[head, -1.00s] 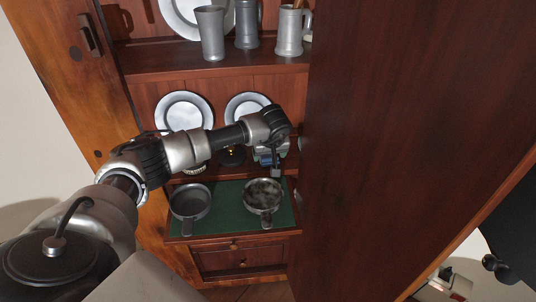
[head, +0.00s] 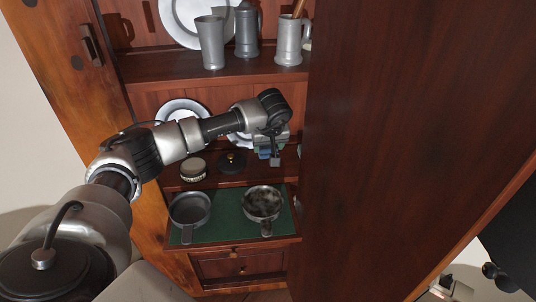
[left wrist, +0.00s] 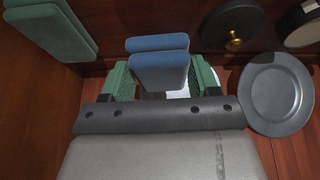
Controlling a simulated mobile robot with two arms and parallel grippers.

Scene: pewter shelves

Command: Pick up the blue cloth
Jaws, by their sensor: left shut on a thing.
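The blue cloth (left wrist: 160,68) is folded, with a paler blue-grey side, and sits between the green-padded fingers of my left gripper (left wrist: 162,80) in the left wrist view. The gripper is shut on it. In the head view my left gripper (head: 275,158) is at the middle shelf near the brown door, and a little of the blue cloth (head: 264,151) shows beside it. Part of the cloth is hidden by the gripper there. Of my right arm only a small part shows at the lower right, and its jaws are unclear.
Folded green cloths (left wrist: 55,28) lie close by at the upper left in the wrist view. A black lid (head: 232,162), a round tin (head: 193,170) and plates (left wrist: 276,92) share the shelf. Two pans (head: 190,208) stand below on green. A large door (head: 410,130) closes off the right.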

